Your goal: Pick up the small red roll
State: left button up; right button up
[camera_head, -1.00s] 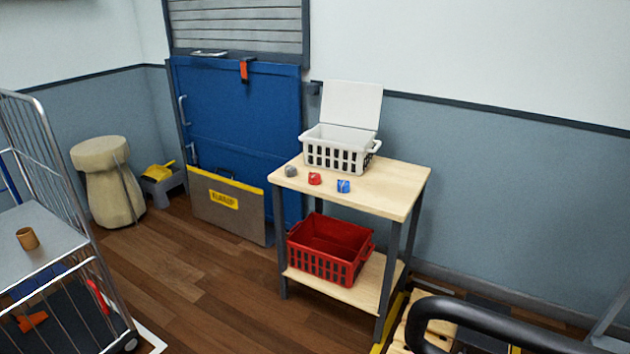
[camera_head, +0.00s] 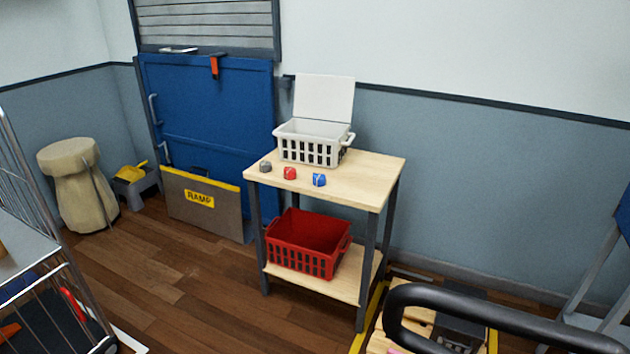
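The small red roll (camera_head: 290,173) lies on the wooden top of a small two-level table (camera_head: 360,184), near its front edge. A grey roll (camera_head: 265,167) is to its left and a blue roll (camera_head: 319,180) to its right, each apart from it. Neither of my grippers shows in the head view.
A white basket (camera_head: 310,144) with a raised lid stands at the back of the tabletop. A red basket (camera_head: 308,244) sits on the lower shelf. A wire cage trolley (camera_head: 50,260) stands at left, a black bar (camera_head: 480,300) at lower right. The floor before the table is clear.

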aim_at(290, 173)
jog(key=i+j+z, duration=0.2)
jog(key=z, duration=0.8)
jog(key=i+j+z, duration=0.2)
jog(key=j+z, duration=0.25)
jog(key=j, duration=0.35)
jog(key=j+z, duration=0.5)
jog(key=j, duration=0.3)
jog(key=j+z, duration=0.1)
jog(key=j, duration=1.35)
jog(key=j+z, duration=0.1)
jog(key=j, duration=1.35)
jog(key=k, duration=0.1)
